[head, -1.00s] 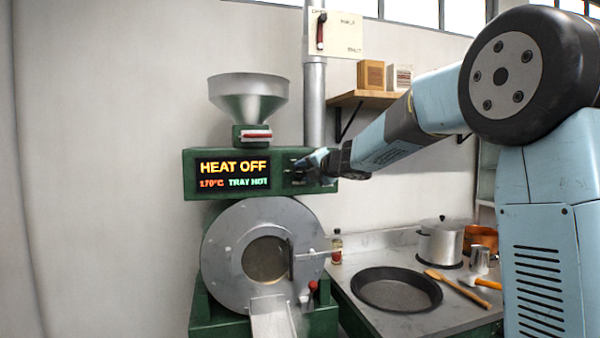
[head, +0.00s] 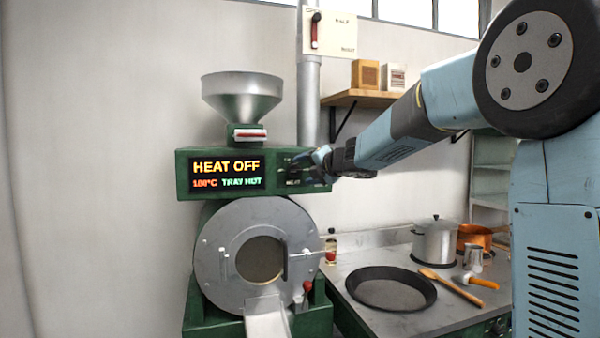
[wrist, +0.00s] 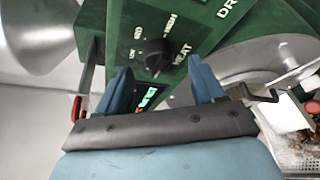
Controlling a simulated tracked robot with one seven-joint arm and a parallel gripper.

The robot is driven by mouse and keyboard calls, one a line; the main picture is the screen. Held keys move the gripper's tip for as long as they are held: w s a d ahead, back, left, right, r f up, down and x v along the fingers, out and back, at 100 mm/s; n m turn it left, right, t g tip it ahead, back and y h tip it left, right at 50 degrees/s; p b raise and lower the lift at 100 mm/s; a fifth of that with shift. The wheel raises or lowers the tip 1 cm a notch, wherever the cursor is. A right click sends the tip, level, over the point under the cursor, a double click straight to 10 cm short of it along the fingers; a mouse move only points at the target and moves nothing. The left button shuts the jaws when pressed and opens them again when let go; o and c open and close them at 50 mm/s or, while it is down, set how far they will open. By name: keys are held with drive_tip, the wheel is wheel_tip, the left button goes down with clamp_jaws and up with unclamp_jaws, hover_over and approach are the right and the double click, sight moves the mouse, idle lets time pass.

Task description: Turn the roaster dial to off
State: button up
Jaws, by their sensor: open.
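The roaster (head: 225,188) is a green machine with a steel hopper and a round steel drum front. Its display (head: 228,173) reads "HEAT OFF" and "TRAY HOT", with a temperature line that is hard to read. The black dial (wrist: 152,55) shows in the wrist view on the green panel, with the word "HEAT" beside it. My gripper (wrist: 165,85) is open, its two blue fingertips apart and the dial just beyond them, between their lines. It appears clear of the dial. In the head view my gripper (head: 318,160) is at the panel's right side and hides most of the dial area.
A counter (head: 345,318) at the right holds a black pan (head: 390,290), a lidded pot (head: 433,243) and a wooden spoon (head: 440,282). The steel hopper (head: 241,95) rises above the panel. A shelf (head: 350,99) with two boxes hangs behind my arm.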

drive_tip(key=v, duration=1)
drive_tip(key=shift+s, duration=0.25)
drive_tip(key=shift+d, duration=0.1)
drive_tip(key=s+d+f+m+h, duration=0.3)
drive_tip(key=s+d+m+h, duration=0.4)
drive_tip(key=m, duration=0.3)
drive_tip(key=s+d+f+m+h, duration=0.2)
drive_tip(key=s+d+m+h, duration=0.2)
drive_tip(key=s+d+m, duration=0.45)
drive_tip(key=s+a+f+m+g+y, duration=0.1)
drive_tip(key=s+f+m+g, duration=0.2)
drive_tip(key=s+f+m, duration=0.3)
drive_tip(key=s+f+m+g, duration=0.4)
drive_tip(key=s+f+m, duration=0.2)
drive_tip(key=s, duration=0.7)
wheel_tip(320, 180, down, 3)
drive_tip(key=shift+a+r+y, duration=0.2)
drive_tip(key=shift+a+y, duration=0.2)
